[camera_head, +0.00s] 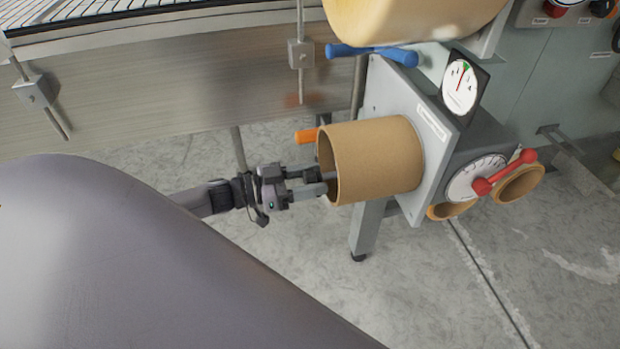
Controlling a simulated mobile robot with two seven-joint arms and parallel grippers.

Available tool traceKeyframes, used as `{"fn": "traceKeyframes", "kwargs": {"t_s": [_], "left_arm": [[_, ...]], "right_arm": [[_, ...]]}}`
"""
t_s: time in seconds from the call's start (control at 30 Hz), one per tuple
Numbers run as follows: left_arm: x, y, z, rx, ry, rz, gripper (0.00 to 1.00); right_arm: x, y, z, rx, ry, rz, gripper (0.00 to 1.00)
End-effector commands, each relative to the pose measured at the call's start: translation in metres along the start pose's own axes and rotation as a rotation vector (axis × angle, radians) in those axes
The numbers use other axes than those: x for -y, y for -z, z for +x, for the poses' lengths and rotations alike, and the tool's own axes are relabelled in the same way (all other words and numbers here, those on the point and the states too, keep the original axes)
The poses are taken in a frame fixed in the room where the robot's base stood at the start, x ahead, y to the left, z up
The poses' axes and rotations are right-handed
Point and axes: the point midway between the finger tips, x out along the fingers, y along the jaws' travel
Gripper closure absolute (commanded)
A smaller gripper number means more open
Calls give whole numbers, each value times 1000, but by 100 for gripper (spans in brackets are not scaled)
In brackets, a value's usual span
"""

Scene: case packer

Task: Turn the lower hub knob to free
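A brown cardboard tube (375,160) sticks out to the left from the lower part of a grey machine housing. An orange handle end (306,136) shows at the upper left edge of the tube's open end; it looks like part of the lower hub knob, and the rest is hidden. My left gripper (322,181) points right at the tube's open end, below the orange end. Its two fingers look apart, with the tips at or just inside the rim. Whether they hold anything is hidden. My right gripper is not in view.
A blue bar knob (372,53) sits above, under a large pale roll (415,15). A dial gauge (460,86) and a red bar handle (504,172) over a second dial are on the housing. A conveyor (180,70) runs along the upper left. Concrete floor lies below.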

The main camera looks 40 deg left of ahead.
Motion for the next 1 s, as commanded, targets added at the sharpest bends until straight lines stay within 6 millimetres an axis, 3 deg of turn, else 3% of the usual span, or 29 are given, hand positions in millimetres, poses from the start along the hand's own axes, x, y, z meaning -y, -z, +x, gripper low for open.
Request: {"fn": "traceKeyframes", "kwargs": {"t_s": [0.03,0.1,0.57,1.0], "left_arm": [[0,0,0,0,0,0,67],[0,0,0,0,0,0,86],[0,0,0,-1,-1,89,86],[1,0,0,-3,0,461,86]], "right_arm": [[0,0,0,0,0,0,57],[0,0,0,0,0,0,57],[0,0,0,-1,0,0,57],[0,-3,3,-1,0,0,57]]}}
